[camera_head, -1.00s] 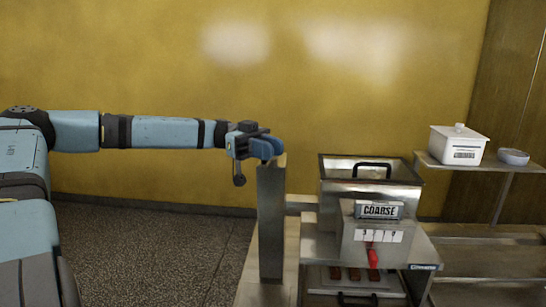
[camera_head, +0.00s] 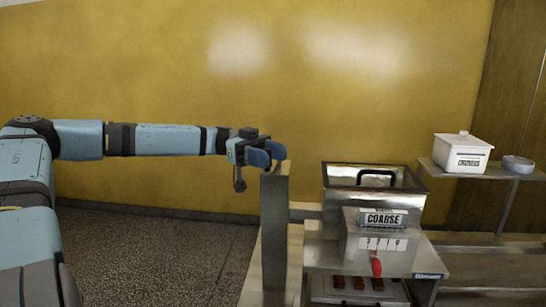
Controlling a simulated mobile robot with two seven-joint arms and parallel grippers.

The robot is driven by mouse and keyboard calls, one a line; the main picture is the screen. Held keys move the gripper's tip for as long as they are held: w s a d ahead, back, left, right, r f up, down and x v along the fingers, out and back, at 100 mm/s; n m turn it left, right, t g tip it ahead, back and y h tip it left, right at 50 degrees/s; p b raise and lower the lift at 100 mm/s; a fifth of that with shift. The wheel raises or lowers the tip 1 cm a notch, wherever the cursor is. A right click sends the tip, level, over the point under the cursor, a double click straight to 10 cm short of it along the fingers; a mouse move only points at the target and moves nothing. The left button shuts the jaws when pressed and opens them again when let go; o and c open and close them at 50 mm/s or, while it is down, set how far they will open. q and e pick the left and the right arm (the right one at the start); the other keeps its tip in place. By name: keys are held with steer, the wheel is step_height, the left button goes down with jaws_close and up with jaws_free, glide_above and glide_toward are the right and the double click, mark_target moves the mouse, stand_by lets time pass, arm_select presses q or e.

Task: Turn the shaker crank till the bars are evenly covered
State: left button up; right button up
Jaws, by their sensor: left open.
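The shaker (camera_head: 350,245) is a metal box with a sign reading COARSE (camera_head: 387,219) and a small strip of figures below it. Its red crank handle (camera_head: 376,266) hangs down on the front face. Several dark brown bars (camera_head: 359,283) lie on a pale surface under the shaker; their covering is too small to judge. My left gripper (camera_head: 266,156) is open and empty at the top of a metal post (camera_head: 274,225), left of the shaker and well apart from the crank. I cannot tell whether it touches the post. My right gripper is out of view.
An open metal hopper (camera_head: 340,175) with a black handle (camera_head: 377,176) sits behind the sign. A white lidded tub (camera_head: 463,153) and a small round dish (camera_head: 518,164) stand on a shelf (camera_head: 490,173) at right. Speckled floor (camera_head: 165,255) lies open at left.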

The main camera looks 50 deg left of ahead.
arm_select(q)
steer(key=s+a, duration=0.1)
steer(key=a, duration=1.1)
steer(key=shift+s+a, duration=0.25)
steer(key=shift+a, duration=0.1)
